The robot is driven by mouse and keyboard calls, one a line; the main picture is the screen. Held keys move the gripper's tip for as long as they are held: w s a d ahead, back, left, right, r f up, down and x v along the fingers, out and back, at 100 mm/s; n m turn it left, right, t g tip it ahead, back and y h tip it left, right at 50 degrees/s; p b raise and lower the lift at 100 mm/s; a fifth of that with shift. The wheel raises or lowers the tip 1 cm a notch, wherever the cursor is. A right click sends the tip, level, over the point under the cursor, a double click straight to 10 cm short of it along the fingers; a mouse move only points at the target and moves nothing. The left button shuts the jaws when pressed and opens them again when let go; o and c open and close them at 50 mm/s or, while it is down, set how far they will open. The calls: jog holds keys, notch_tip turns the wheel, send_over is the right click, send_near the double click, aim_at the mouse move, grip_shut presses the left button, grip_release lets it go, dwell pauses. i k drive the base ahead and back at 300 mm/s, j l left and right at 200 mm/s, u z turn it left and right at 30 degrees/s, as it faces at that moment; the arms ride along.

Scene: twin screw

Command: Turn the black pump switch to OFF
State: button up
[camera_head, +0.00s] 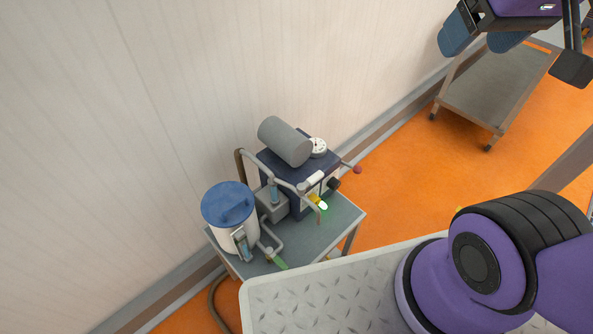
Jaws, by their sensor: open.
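The pump is a dark blue box (272,166) with a grey cylinder (284,141) on top, standing on a small grey cart (316,238) against the wall. A small black knob (333,184), which looks like the pump switch, sticks out of its front right side. Its setting is too small to read. A bright white-green light (323,205) glows just below it, beside a yellow part (314,199). My gripper (514,52) is at the top right, partly cut off by the frame edge. It is open, empty and far from the pump.
A white pot with a blue lid (228,203) stands left of the pump, joined by grey pipes. A red knob (357,169) projects right of the pump. A second cart (497,85) stands at the upper right. Orange floor (410,165) between the carts is clear.

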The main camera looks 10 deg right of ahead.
aim_at(332, 183)
jog(key=j+z, duration=0.2)
jog(key=j, duration=0.15)
jog(key=k+j+z, duration=0.2)
jog(key=j+z, duration=0.2)
jog(key=j, duration=0.25)
jog(key=k+j+z, duration=0.2)
jog(key=j, duration=0.1)
